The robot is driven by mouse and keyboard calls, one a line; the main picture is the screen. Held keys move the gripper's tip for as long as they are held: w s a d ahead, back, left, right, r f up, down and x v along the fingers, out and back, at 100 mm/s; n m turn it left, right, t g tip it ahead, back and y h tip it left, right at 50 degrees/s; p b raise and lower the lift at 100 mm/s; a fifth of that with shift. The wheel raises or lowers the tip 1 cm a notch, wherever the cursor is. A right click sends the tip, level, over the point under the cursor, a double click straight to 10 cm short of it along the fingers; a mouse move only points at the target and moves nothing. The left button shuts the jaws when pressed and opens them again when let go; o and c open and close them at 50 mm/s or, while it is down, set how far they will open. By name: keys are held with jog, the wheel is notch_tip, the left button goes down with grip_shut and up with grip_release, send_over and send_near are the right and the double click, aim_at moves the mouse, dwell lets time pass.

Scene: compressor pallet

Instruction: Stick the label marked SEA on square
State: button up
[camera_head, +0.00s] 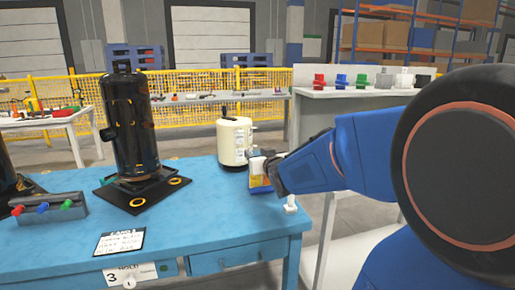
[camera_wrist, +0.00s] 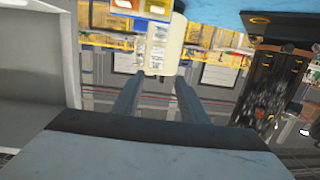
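No label reading SEA and no marked square can be made out in either view. A small yellow, white and blue item (camera_head: 259,177) stands at the right end of the blue table, partly beside my gripper (camera_head: 268,170). A cream canister (camera_head: 234,141) stands on the table just left of my gripper. It also shows beyond the fingertips in the wrist view (camera_wrist: 163,45).
A tall black compressor (camera_head: 132,125) stands on a black base plate with orange rings. A printed card (camera_head: 119,242) lies at the table's front. A rack with red, blue and green knobs (camera_head: 48,208) is at left. The blue table (camera_head: 190,215) is bare at its middle.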

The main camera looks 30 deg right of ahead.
jog(key=w+d+r+t, duration=0.1)
jog(key=w+d+r, duration=0.1)
jog(key=w, duration=0.1)
send_near(239, 135)
jog(key=w, duration=0.1)
jog(key=w+d+r, duration=0.1)
jog(key=w, duration=0.3)
jog(key=shift+w+d+r, duration=0.25)
jog(key=shift+r, duration=0.1)
jog(key=c, duration=0.9)
grip_shut()
